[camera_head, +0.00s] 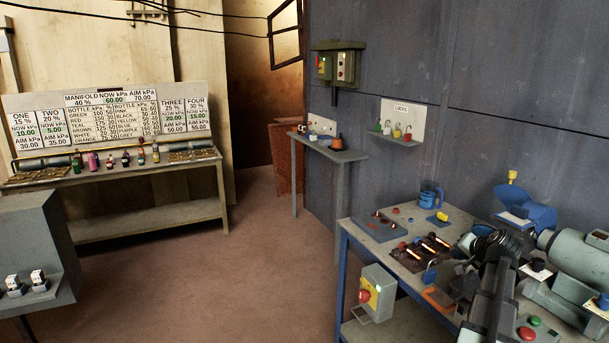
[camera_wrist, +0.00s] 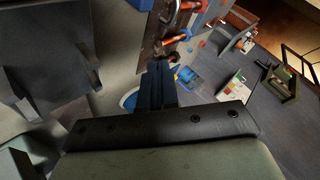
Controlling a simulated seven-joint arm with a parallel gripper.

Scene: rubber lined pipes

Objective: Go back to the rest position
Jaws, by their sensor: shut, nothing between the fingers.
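My gripper (camera_wrist: 158,68) shows in the wrist view with its dark fingers together and nothing between them. In the head view my dark arm reaches over the right-hand workbench (camera_head: 345,226), and I cannot make out the fingertips there. A dark board with copper-coloured pieces (camera_head: 425,252) lies on this bench. The board also shows in the wrist view (camera_wrist: 153,45), just beyond the fingers. I see no contact between the fingers and any object.
A blue mug (camera_head: 429,195) and a grey mat with small parts (camera_head: 377,228) are at the bench's back. A blue-lidded device (camera_head: 527,205) and a grey-green machine (camera_head: 575,262) crowd its right. A box with a red button (camera_head: 377,292) hangs in front. Open floor (camera_head: 230,275) lies left.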

